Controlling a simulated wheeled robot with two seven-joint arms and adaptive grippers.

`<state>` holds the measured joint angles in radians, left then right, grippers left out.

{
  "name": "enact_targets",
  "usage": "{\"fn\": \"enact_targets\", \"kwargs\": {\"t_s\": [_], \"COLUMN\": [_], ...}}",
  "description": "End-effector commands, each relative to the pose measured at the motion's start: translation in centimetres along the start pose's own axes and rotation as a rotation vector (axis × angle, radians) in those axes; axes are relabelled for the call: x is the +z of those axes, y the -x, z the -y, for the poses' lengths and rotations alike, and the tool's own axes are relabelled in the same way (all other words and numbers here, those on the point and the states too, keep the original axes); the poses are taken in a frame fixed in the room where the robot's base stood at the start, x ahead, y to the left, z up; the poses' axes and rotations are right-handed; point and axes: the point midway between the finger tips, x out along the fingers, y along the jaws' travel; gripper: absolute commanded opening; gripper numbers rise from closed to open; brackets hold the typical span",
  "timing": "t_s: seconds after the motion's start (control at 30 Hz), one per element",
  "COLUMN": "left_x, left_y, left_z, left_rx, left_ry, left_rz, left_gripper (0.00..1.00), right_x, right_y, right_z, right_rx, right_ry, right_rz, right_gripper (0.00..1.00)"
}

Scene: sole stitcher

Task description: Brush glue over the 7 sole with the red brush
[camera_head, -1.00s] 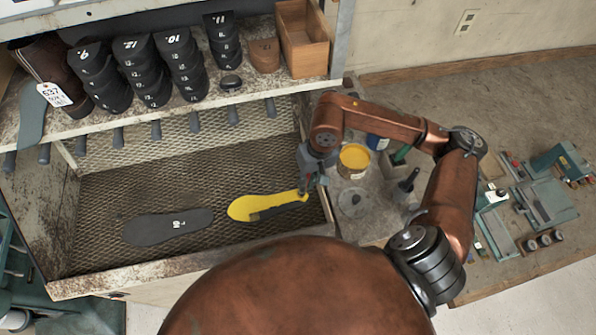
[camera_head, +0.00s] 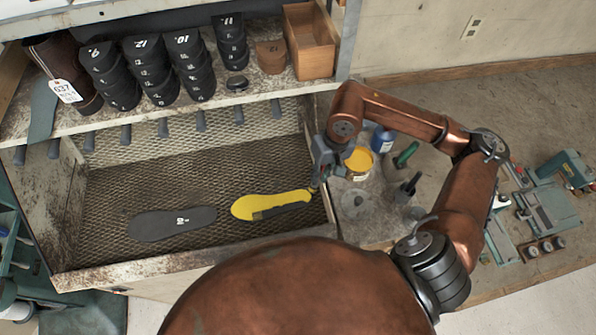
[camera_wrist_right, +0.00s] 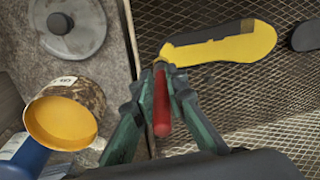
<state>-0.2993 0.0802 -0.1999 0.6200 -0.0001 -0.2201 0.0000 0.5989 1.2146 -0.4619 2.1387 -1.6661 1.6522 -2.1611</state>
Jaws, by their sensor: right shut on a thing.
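A sole (camera_head: 245,207), mostly coated in yellow glue, lies on the mesh floor of the bench tray. A dark bare strip runs along its near edge. It also shows in the wrist view (camera_wrist_right: 240,45); its number is not visible. My right gripper (camera_head: 317,187) is shut on the red brush (camera_wrist_right: 161,103), whose handle shows between the green fingers. The brush tip is at the sole's right end in the head view; I cannot tell if it touches. An open glue tin (camera_head: 358,160) with yellow glue stands right of the tray. My left gripper is not in view.
A dark sole (camera_head: 165,224) with a white mark lies left in the tray (camera_head: 110,190). A round lid (camera_head: 355,203), a blue bottle (camera_head: 383,138) and tools stand on the right. Numbered sole stacks (camera_head: 145,70) and a wooden box (camera_head: 310,40) fill the shelf above.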

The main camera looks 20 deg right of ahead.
Motion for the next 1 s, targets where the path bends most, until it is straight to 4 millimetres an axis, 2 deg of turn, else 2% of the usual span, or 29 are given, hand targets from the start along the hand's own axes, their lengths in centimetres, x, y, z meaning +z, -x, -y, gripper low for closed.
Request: {"fn": "enact_targets", "kwargs": {"t_s": [0.6, 1.0], "left_x": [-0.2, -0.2], "left_y": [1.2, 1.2], "left_z": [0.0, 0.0], "left_rx": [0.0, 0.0], "left_ry": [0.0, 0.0], "left_rz": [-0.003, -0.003], "left_gripper": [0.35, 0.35], "right_x": [0.1, 0.1], "right_y": [4.0, 4.4], "right_z": [0.3, 0.3], "right_rx": [0.001, 0.0], "right_ry": [-0.007, -0.009], "right_rz": [-0.002, -0.001], "right_gripper": [0.0, 0.0]}}
